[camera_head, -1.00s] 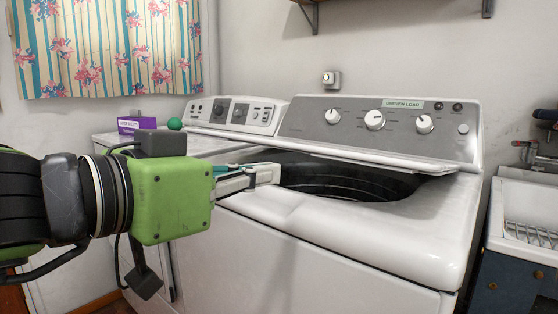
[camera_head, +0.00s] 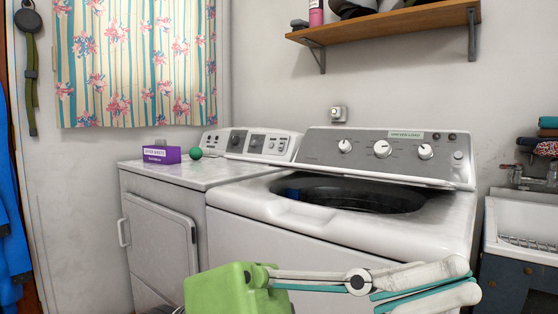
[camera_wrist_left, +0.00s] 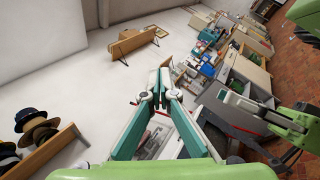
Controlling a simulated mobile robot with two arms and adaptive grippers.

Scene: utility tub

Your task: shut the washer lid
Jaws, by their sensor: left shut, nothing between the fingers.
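The washer (camera_head: 330,245) stands at the right in the head view. Its top opening (camera_head: 360,196) is uncovered and the dark drum shows inside. A thin pale lid edge (camera_head: 375,178) runs along the back of the opening, below the control panel; I see it almost edge-on. My left gripper (camera_head: 463,280) is shut and empty in front of the washer, its fingers pointing right, below the opening. Its closed fingers also show in the left wrist view (camera_wrist_left: 160,78). What looks like my right gripper (camera_wrist_left: 238,102) shows at the right there; its jaws are unclear.
A dryer (camera_head: 160,235) stands left of the washer, with a purple box (camera_head: 161,155) and a green ball (camera_head: 196,153) on top. A white sink (camera_head: 520,225) is at the right. A wooden shelf (camera_head: 395,25) hangs above. The space over the opening is clear.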

